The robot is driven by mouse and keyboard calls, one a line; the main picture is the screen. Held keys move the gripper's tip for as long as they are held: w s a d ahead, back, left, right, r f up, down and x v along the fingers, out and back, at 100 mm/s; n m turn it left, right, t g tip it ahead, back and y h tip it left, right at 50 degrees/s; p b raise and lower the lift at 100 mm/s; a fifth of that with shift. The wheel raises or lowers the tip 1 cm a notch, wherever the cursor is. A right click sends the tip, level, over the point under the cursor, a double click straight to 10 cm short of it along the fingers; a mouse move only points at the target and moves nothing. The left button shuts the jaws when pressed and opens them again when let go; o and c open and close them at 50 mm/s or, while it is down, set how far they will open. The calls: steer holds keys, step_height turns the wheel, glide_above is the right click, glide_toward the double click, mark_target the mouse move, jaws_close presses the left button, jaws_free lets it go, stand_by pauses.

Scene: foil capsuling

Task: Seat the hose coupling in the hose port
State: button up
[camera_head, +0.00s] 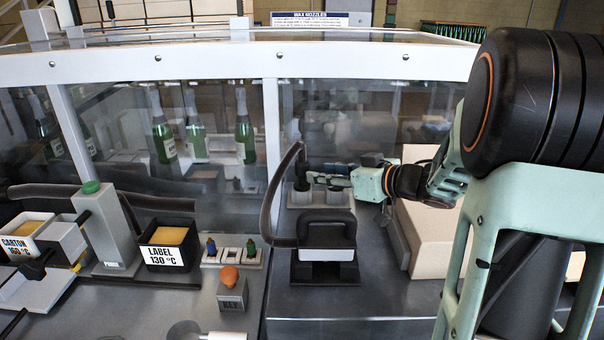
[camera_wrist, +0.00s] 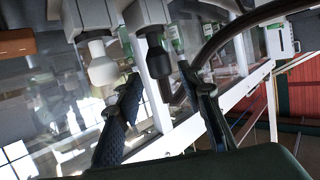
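The dark hose coupling (camera_wrist: 158,62) is at the end of the black hose (camera_head: 272,205), which arches over from the black stand. In the head view the coupling (camera_head: 302,172) is upright over the left dark socket of a pale port block (camera_head: 317,200). In the wrist view, seen turned over, its end meets a grey block. I cannot tell how deep it sits. My gripper (camera_head: 318,178) reaches in from the right. In the wrist view my gripper (camera_wrist: 160,75) has its fingers apart on either side of the coupling, with gaps visible.
A white fitting (camera_wrist: 103,65) is beside the coupling in the wrist view. The black stand (camera_head: 328,240) is in front of the port block. A cardboard box (camera_head: 430,240) is under my arm. A glass-panelled frame (camera_head: 240,65) stands behind.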

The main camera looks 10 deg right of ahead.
mark_target(302, 170)
steer(key=x, duration=0.8)
steer(key=shift+w+f, duration=0.25)
steer(key=shift+w, duration=0.1)
jaws_close()
